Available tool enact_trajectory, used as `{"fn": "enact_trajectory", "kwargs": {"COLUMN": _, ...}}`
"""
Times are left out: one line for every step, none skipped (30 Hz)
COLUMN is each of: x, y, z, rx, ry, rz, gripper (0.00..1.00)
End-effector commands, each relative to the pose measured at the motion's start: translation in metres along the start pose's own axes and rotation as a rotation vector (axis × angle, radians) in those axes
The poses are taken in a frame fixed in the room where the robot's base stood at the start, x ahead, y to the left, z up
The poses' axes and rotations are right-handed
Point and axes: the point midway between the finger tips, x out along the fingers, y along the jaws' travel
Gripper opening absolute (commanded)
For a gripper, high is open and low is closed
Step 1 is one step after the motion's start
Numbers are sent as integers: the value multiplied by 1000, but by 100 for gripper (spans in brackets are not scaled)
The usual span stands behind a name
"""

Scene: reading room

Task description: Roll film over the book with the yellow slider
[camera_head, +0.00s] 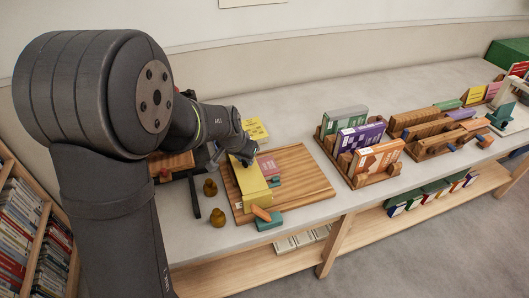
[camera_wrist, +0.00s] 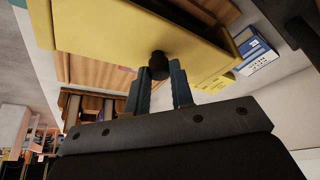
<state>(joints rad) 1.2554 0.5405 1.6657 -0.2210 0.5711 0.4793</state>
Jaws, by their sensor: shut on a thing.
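The yellow slider (camera_head: 252,185) is a long block lying over the left part of a wooden board (camera_head: 308,178). In the wrist view the yellow slider (camera_wrist: 120,30) fills the top and has a black knob (camera_wrist: 159,66) on its side. My gripper (camera_head: 243,157) is at the slider's far end, and in the wrist view the fingers of my gripper (camera_wrist: 160,85) are closed around the knob. A pink book (camera_head: 267,165) lies on the board just right of the slider, partly hidden by it. I cannot make out the film.
A teal block (camera_head: 269,222) with an orange piece (camera_head: 261,213) sits at the board's front edge. Two brass knobs (camera_head: 217,217) stand left of the board. Wooden racks with books (camera_head: 362,140) stand to the right. The board's right half is bare.

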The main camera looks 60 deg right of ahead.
Motion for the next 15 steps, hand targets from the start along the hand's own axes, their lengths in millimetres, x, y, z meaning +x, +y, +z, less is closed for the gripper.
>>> {"fn": "enact_trajectory", "kwargs": {"x": -2, "y": -6, "z": 6, "rx": -4, "ry": -2, "rz": 0, "gripper": 0}}
{"fn": "enact_trajectory", "kwargs": {"x": -3, "y": -8, "z": 8, "rx": -2, "ry": -2, "rz": 0, "gripper": 0}}
{"fn": "enact_trajectory", "kwargs": {"x": -4, "y": -10, "z": 10, "rx": -1, "ry": -2, "rz": 0, "gripper": 0}}
{"fn": "enact_trajectory", "kwargs": {"x": -4, "y": -12, "z": 12, "rx": -2, "ry": -2, "rz": 1, "gripper": 0}}
{"fn": "enact_trajectory", "kwargs": {"x": -5, "y": -13, "z": 13, "rx": -2, "ry": -2, "rz": 1, "gripper": 0}}
{"fn": "enact_trajectory", "kwargs": {"x": -6, "y": -15, "z": 14, "rx": -1, "ry": -1, "rz": 1, "gripper": 0}}
{"fn": "enact_trajectory", "kwargs": {"x": -6, "y": -16, "z": 15, "rx": -1, "ry": -1, "rz": 1, "gripper": 0}}
{"fn": "enact_trajectory", "kwargs": {"x": -6, "y": -16, "z": 16, "rx": -1, "ry": -1, "rz": 1, "gripper": 0}}
{"fn": "enact_trajectory", "kwargs": {"x": -6, "y": -17, "z": 16, "rx": 0, "ry": -2, "rz": 1, "gripper": 0}}
{"fn": "enact_trajectory", "kwargs": {"x": -6, "y": -17, "z": 16, "rx": 0, "ry": -2, "rz": 0, "gripper": 0}}
{"fn": "enact_trajectory", "kwargs": {"x": -6, "y": -18, "z": 17, "rx": 0, "ry": -2, "rz": 0, "gripper": 0}}
{"fn": "enact_trajectory", "kwargs": {"x": -6, "y": -18, "z": 17, "rx": 0, "ry": -2, "rz": 0, "gripper": 0}}
{"fn": "enact_trajectory", "kwargs": {"x": -6, "y": -18, "z": 17, "rx": 0, "ry": -3, "rz": 0, "gripper": 0}}
{"fn": "enact_trajectory", "kwargs": {"x": -6, "y": -18, "z": 17, "rx": 0, "ry": -3, "rz": 0, "gripper": 0}}
{"fn": "enact_trajectory", "kwargs": {"x": -6, "y": -18, "z": 17, "rx": 0, "ry": -3, "rz": -1, "gripper": 0}}
